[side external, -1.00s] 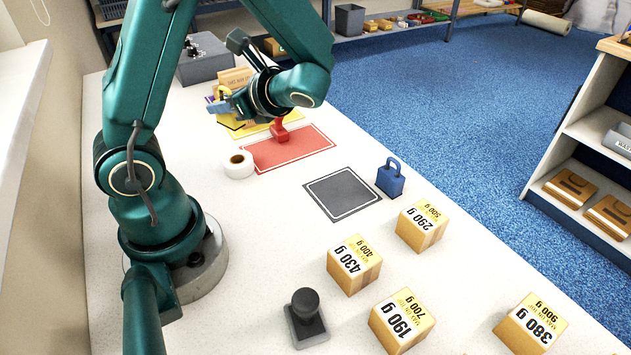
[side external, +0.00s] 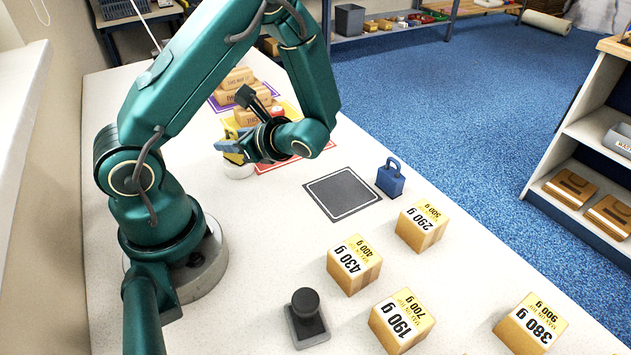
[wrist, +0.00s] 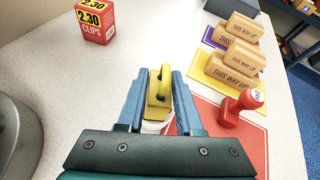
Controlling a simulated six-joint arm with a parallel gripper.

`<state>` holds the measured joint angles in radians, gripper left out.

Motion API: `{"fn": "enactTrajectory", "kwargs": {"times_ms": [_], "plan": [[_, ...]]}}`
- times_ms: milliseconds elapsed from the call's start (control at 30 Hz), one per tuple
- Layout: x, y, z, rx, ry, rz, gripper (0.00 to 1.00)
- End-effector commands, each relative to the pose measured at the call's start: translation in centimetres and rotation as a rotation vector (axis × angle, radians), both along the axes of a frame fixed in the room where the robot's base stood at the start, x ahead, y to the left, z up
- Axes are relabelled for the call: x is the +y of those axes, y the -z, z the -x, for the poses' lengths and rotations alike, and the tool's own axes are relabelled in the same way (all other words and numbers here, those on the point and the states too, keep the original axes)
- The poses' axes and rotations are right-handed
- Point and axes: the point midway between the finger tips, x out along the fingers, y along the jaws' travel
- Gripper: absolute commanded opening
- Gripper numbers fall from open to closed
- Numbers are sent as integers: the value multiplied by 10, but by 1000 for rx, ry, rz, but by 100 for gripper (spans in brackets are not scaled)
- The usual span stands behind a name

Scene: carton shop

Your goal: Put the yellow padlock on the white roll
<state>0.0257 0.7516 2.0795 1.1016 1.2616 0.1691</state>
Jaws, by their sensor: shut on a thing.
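My gripper (side external: 230,150) is shut on the yellow padlock (wrist: 160,88), which stands between the two blue fingers in the wrist view. In the side view the padlock is mostly hidden by the fingers, with a bit of yellow (side external: 236,158) showing. The white roll (side external: 239,172) lies on the bench right under my gripper, partly covered by it. In the wrist view a little of the roll (wrist: 153,127) shows below the padlock. I cannot tell whether padlock and roll touch.
A red-handled stamp (wrist: 240,106) stands close to the right of my gripper, on the red mat (wrist: 275,140). A red clips box (wrist: 95,22) is at the back left. A blue padlock (side external: 390,180) stands beside the empty grey mat (side external: 342,193).

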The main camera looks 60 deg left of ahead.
Motion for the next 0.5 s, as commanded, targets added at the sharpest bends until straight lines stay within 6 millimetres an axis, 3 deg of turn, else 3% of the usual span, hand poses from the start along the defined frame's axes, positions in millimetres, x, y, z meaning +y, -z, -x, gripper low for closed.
{"fn": "enactTrajectory", "kwargs": {"times_ms": [167, 200, 267, 500], "plan": [[0, 1, 0, 2, 0, -2, 0], [0, 2, 0, 1, 0, 0, 42], [0, 2, 0, 0, 0, 0, 65], [0, 2, 0, 0, 0, 0, 65]]}}
